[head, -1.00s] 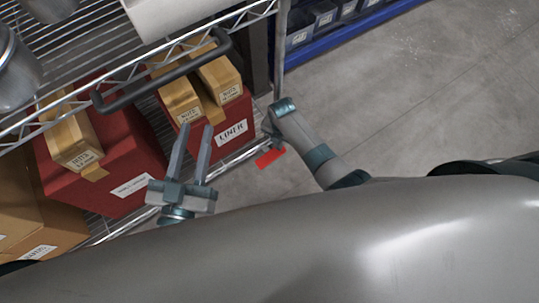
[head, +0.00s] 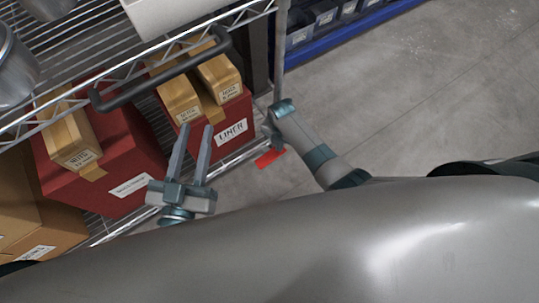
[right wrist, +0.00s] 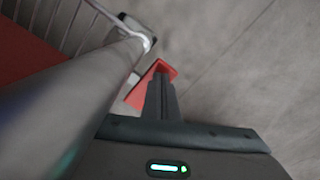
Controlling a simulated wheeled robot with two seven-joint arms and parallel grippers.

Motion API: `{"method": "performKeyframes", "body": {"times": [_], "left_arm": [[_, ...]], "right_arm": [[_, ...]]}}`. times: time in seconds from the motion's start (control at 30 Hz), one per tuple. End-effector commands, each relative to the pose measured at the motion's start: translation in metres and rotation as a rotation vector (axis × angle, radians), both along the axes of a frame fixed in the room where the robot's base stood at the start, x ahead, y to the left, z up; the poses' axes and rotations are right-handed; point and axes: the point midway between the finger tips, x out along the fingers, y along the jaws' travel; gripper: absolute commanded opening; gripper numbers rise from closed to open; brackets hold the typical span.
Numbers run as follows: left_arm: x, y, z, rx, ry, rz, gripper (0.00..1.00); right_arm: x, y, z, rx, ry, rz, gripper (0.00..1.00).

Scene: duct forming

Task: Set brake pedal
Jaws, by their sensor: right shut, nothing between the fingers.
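The red brake pedal (head: 270,158) is low beside the wire rack's near right corner post. It also shows in the right wrist view (right wrist: 141,92), next to a caster at the foot of the post. My right gripper (right wrist: 159,78) is shut and empty. Its fingertips overlap the pedal in that view and hide part of it; I cannot tell whether they touch. In the head view my right arm bends down toward the pedal. My left gripper (head: 196,129) is open and empty, in front of the rack's lower shelf.
The wire rack holds red boxes (head: 100,165) with smaller tan boxes on top, and brown cartons (head: 35,215) at left. A dark handle bar (head: 160,75) juts from the rack. Blue shelving (head: 340,32) with bins stands behind. The grey floor (head: 430,90) at right is clear.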

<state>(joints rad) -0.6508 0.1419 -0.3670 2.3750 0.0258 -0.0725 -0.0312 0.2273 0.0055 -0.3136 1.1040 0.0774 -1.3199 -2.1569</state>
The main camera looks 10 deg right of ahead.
Motion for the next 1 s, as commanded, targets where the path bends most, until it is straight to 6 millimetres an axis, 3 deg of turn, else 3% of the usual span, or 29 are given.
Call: {"method": "performKeyframes", "body": {"times": [1.0], "left_arm": [[0.000,0.000,-0.009,0.000,0.000,0.000,0.31]], "right_arm": [[0.000,0.000,-0.013,-0.001,0.001,0.000,0.00]]}}
